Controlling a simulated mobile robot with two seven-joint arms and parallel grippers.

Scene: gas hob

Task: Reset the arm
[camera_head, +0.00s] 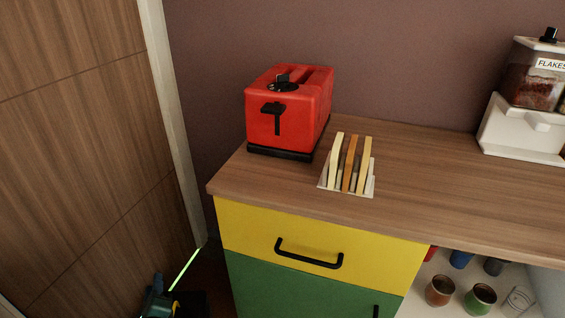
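My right gripper and arm are not in view.
A red toaster (290,108) and a small rack (328,183) with upright slices stand on the wooden counter (430,185). A flakes dispenser (520,125) stands at right. Below are a yellow drawer (370,250) and a shelf with several cups (480,298).

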